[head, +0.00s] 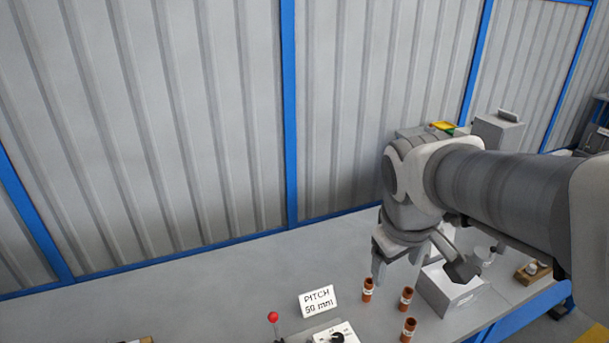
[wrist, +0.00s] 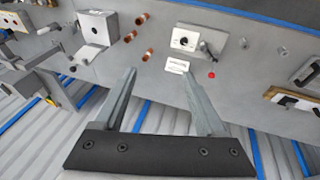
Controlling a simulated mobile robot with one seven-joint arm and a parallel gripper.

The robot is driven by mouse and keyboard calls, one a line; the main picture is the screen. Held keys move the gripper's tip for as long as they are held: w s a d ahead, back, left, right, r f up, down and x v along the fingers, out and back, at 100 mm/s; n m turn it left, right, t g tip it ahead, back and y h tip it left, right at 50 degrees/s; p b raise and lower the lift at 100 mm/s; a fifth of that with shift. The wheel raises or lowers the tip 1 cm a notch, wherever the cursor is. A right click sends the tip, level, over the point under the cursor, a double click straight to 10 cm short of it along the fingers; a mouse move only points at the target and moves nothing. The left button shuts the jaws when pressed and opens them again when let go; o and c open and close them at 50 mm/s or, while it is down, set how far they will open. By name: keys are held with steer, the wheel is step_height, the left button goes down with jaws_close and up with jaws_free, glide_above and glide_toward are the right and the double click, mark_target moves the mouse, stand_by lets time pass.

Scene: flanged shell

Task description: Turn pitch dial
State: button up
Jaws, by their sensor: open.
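The pitch dial is a black knob on a white marked plate (head: 333,336), cut by the bottom edge of the head view. In the wrist view the black dial (wrist: 183,41) shows whole on its white plate, on a grey box. A white card reading "PITCH 50 mm" (head: 318,301) stands behind it. A lever with a red ball (head: 273,317) is beside the box. My gripper (head: 396,275) is open and empty, above the bench and right of the card. In the wrist view its two fingers (wrist: 160,80) are spread, with the dial beyond them, apart from both.
Several copper-coloured tubes (head: 407,298) stand on the bench between the dial and a light grey box (head: 450,290). The grey bench (head: 200,310) has free room left of the card. A corrugated wall (head: 200,120) with blue posts closes the back.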

steer(key=w+d+f+n+g, duration=0.1)
steer(key=w+f+n, duration=0.3)
steer(key=w+f, duration=0.1)
steer(key=n+g+y, duration=0.2)
steer(key=n+g, duration=0.1)
steer(key=n, duration=0.8)
glide_above(338, 337)
step_height(338, 337, down, 21)
step_height(338, 337, down, 17)
steer(key=shift+r, duration=0.1)
steer(key=shift+m, duration=0.3)
jaws_close()
